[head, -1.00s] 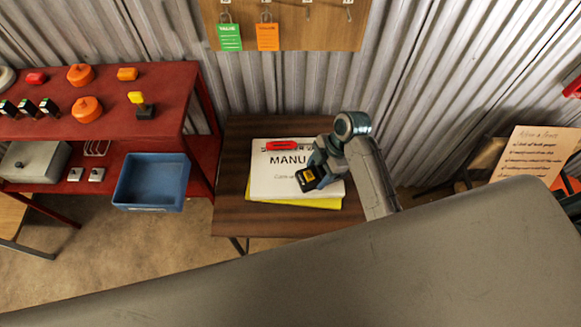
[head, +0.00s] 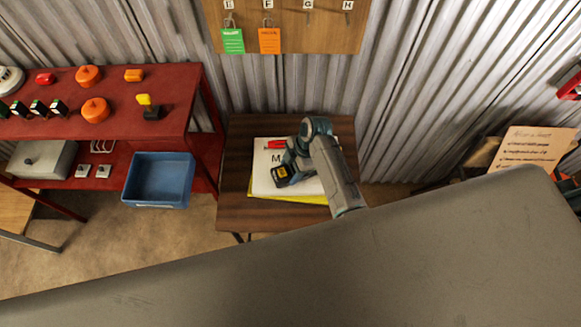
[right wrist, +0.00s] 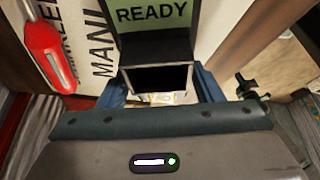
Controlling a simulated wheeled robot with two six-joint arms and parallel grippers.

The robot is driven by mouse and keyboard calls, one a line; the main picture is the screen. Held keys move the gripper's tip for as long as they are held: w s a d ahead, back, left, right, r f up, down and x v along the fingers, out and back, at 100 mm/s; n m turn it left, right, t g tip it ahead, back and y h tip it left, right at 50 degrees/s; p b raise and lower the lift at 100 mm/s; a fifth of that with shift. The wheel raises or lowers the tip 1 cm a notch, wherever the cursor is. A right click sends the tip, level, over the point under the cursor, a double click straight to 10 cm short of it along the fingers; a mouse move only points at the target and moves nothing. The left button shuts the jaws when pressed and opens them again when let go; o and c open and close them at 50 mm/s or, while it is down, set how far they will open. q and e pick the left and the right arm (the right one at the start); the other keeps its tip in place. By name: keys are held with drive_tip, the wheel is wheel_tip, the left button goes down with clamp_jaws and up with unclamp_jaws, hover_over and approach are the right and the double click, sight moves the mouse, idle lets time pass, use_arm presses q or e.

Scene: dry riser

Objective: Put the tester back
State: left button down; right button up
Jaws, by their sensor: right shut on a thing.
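The tester is a black and yellow handheld device (head: 283,177), held in my right gripper (head: 291,166) over the white manual (head: 262,183) on the small brown table. In the right wrist view the tester's green screen (right wrist: 153,16) reads READY, and its dark body sits between the blue fingers of my right gripper (right wrist: 160,88), which are shut on it. I cannot tell whether the tester touches the manual. My left gripper is not in view.
The brown table's (head: 236,208) front left is bare.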

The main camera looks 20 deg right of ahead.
drive_tip(key=o, duration=1.1)
drive_tip(key=shift+f, duration=0.1)
drive_tip(key=shift+o, duration=0.2)
drive_tip(key=b+v, duration=0.2)
drive_tip(key=v, duration=0.9)
drive_tip(key=shift+f, duration=0.1)
drive_tip(key=shift+d+r, duration=0.25)
drive_tip(key=shift+r, duration=0.4)
drive_tip(key=shift+f, duration=0.1)
